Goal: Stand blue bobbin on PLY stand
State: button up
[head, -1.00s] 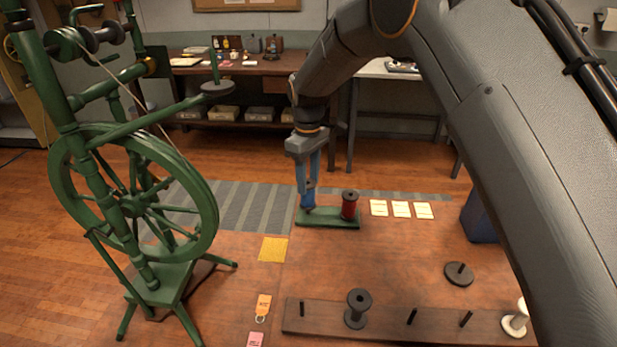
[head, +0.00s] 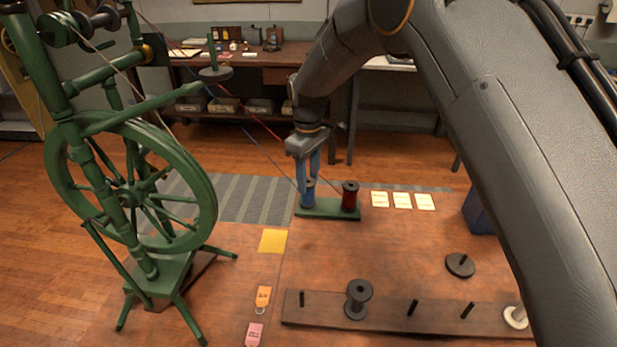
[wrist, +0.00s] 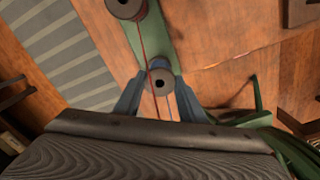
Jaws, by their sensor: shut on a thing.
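The green PLY stand (head: 330,209) lies on the floor beyond the long dark board. A red bobbin (head: 349,197) stands upright on its right end. My gripper (head: 309,184) points down over the left end and is shut on the blue bobbin (head: 306,200). The blue bobbin looks upright at the stand's left end; its base and any peg under it are hidden. In the wrist view its grey top flange (wrist: 161,82) sits between my two blue fingers, over the green stand (wrist: 152,35). The red bobbin (wrist: 125,7) is at the top edge there.
A green spinning wheel (head: 130,195) stands at left, with a red and a bluish thread running toward the bobbins. A dark peg board (head: 390,312) with a dark bobbin (head: 358,298) lies in front. Several cards lie right of the stand. The middle floor is clear.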

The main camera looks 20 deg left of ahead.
jog(key=o, duration=0.8)
jog(key=shift+r, duration=0.1)
jog(key=shift+r+b, duration=1.1)
jog(key=shift+r, duration=2.7)
jog(key=d+m, duration=0.7)
jog(key=d, duration=1.9)
jog(key=s+d+m, duration=0.1)
jog(key=s+d, duration=0.2)
jog(key=d, duration=0.1)
jog(key=s+d+f+m, duration=0.1)
jog(key=s+d+m, duration=0.1)
jog(key=d, duration=0.3)
jog(key=s+d+m, duration=0.2)
jog(key=s+d, duration=0.2)
jog(key=d, duration=0.1)
jog(key=shift+s+d+f+t, duration=0.15)
jog(key=shift+s+f+t, duration=0.15)
jog(key=shift+s+t, duration=0.1)
jog(key=s+d+m, duration=0.1)
jog(key=s+d, duration=0.1)
jog(key=s, duration=0.1)
jog(key=s+d+f+m, duration=0.1)
jog(key=s+d, duration=0.2)
jog(key=s+d+f+m, duration=0.1)
jog(key=s+d, duration=0.1)
jog(key=s, duration=0.2)
jog(key=shift+d+m, duration=0.15)
jog(key=shift+m, duration=0.15)
